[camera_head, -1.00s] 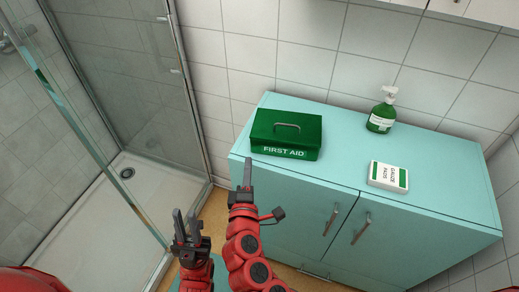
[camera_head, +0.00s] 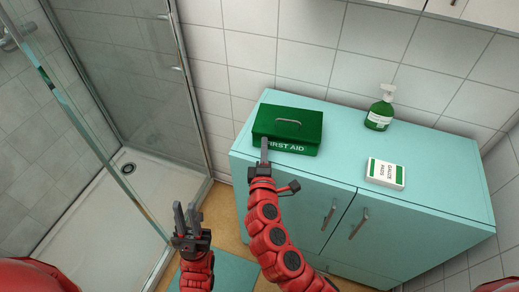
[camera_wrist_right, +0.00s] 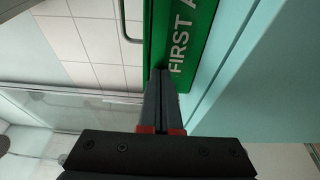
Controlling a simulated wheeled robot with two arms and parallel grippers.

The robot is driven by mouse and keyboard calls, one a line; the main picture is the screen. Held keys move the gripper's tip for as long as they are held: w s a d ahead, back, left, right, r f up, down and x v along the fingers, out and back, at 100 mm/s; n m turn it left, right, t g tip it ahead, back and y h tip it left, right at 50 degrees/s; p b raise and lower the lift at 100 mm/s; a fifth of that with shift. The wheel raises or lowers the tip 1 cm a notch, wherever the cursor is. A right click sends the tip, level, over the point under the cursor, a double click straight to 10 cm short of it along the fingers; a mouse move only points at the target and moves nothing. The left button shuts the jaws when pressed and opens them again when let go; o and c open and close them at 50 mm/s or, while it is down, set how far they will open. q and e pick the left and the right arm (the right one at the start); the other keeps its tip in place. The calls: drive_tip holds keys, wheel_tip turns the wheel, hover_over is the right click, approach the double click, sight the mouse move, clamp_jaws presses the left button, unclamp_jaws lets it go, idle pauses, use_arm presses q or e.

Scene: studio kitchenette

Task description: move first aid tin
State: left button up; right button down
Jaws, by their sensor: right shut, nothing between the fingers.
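The green first aid tin (camera_head: 300,131), with a grey handle on its lid and white FIRST AID lettering on its front, sits at the left end of the turquoise cabinet top. My right gripper (camera_head: 264,143) is shut and empty, its fingertips at the left part of the tin's front. In the right wrist view the closed fingertips (camera_wrist_right: 161,72) meet or nearly meet the tin's green front (camera_wrist_right: 190,45) beside the lettering; exact contact is unclear. My left gripper (camera_head: 186,212) is open and empty, low and left of the cabinet, away from the tin.
A green pump bottle (camera_head: 379,113) stands on the cabinet top (camera_head: 340,140) right of the tin. A white and green gauze pads box (camera_head: 385,173) lies near the front edge. Bare top separates them from the tin. A glass shower enclosure (camera_head: 110,100) is at left.

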drive_tip(key=w+d, duration=1)
drive_tip(key=shift+w+d, duration=0.25)
drive_tip(key=shift+d, duration=0.1)
